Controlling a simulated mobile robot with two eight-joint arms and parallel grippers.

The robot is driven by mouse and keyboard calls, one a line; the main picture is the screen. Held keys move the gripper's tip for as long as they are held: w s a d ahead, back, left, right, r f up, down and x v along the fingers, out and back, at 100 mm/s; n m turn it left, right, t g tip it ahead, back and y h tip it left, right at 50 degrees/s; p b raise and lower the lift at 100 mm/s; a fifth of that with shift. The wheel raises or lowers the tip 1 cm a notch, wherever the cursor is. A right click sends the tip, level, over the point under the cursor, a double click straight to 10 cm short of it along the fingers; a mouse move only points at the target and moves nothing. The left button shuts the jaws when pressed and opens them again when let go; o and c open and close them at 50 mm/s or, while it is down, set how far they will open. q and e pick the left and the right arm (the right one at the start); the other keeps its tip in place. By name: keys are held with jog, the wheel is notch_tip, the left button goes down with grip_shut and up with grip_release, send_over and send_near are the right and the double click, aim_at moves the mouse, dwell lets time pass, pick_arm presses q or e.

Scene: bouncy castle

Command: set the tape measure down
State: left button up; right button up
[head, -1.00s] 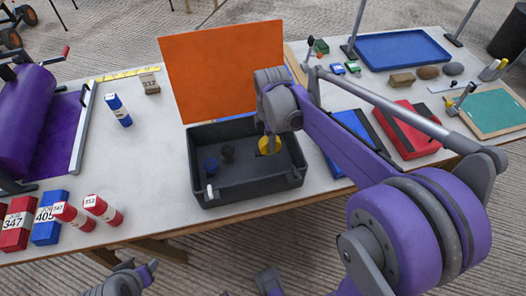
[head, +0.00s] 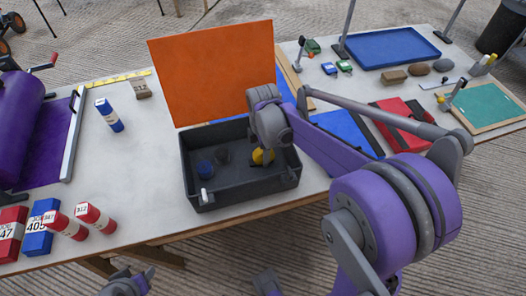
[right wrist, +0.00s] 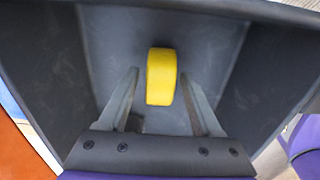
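The yellow tape measure (head: 262,157) is inside the dark grey open box (head: 240,200), near its right end. In the right wrist view the tape measure (right wrist: 161,76) stands on edge between the fingertips, with a gap on each side. My right gripper (right wrist: 160,76) is open around it and reaches down into the box. In the head view the right hand (head: 268,125) partly hides the tape measure. My left gripper (head: 145,278) is at the bottom edge, away from the table, and its fingers are too unclear to judge.
A blue item (head: 205,166) and a dark item (head: 223,155) lie in the box's left half. The orange lid (head: 212,75) stands up behind it. A blue tray (head: 395,48) is at the back right.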

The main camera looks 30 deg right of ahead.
jog(key=shift+r, duration=0.25)
notch_tip(320, 180, up, 12)
jog(key=p, duration=0.1)
jog(key=shift+p, duration=0.4)
jog(key=shift+c, duration=0.2)
dwell(1.9)
